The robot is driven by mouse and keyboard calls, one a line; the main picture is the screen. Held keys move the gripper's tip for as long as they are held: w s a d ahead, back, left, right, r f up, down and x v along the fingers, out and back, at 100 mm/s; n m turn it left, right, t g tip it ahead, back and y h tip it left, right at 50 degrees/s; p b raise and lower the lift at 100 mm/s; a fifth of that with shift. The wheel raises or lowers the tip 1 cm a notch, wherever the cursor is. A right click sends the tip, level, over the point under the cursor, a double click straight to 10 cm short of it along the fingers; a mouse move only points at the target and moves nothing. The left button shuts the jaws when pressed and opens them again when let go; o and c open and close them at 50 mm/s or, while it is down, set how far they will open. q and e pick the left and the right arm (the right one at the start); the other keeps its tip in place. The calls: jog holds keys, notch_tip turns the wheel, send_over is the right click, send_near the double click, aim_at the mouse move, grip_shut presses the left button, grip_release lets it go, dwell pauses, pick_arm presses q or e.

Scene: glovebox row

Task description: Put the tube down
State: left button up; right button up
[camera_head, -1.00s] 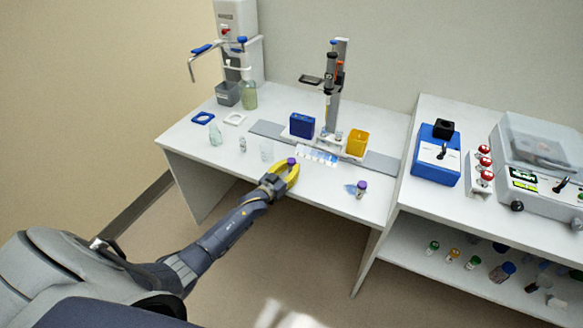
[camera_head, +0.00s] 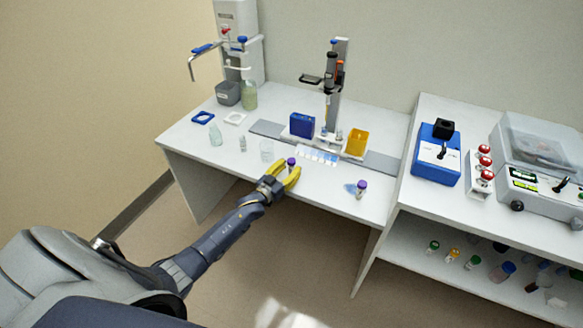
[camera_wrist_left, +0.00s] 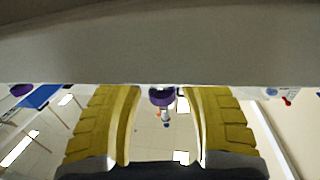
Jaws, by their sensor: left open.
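A purple-capped tube (camera_head: 291,163) stands upright near the front edge of the white table. My left gripper (camera_head: 281,174) has yellow fingers and is open at the front edge, with the tube near its fingertips. In the left wrist view the purple cap (camera_wrist_left: 161,97) shows in the gap between the two spread fingers, with space on both sides. The tube's lower part is partly hidden in the head view. A second purple-capped tube (camera_head: 361,187) stands farther right on the table. My right gripper is not in view.
The tabletop between the two purple-capped tubes is clear.

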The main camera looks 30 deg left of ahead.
pick_arm(q)
jog(key=s+a, duration=0.1)
jog(key=s, duration=0.9)
jog(key=s+d+f+g+y, duration=0.1)
jog(key=s+f+g, duration=0.2)
jog(key=s+f, duration=0.6)
jog(key=s+d+f+g+y, duration=0.15)
jog(key=s+f, duration=0.35)
jog(key=f, duration=0.9)
jog(key=s+f+g, duration=0.4)
jog(key=s+f, duration=0.3)
jog(key=f, duration=0.4)
jog(key=s+d+f+g, duration=0.2)
jog(key=s+f, duration=0.3)
jog(key=s, duration=0.3)
jog(key=s+d+f+m+g, duration=0.1)
jog(key=s+d+f, duration=0.1)
jog(key=s+f, duration=0.4)
jog(key=shift+s+d+f+g, duration=0.2)
jog(key=shift+s+g, duration=0.15)
jog(key=shift+s, duration=0.85)
jog(key=o, duration=0.3)
jog(key=s+d+f+g, duration=0.2)
jog(key=s, duration=0.7)
jog(key=s+d+f+m+g, duration=0.1)
jog(key=s+d+f+g, duration=0.1)
jog(key=s, duration=0.8)
jog(key=shift+d+f, duration=0.5)
jog(key=shift+f, duration=0.3)
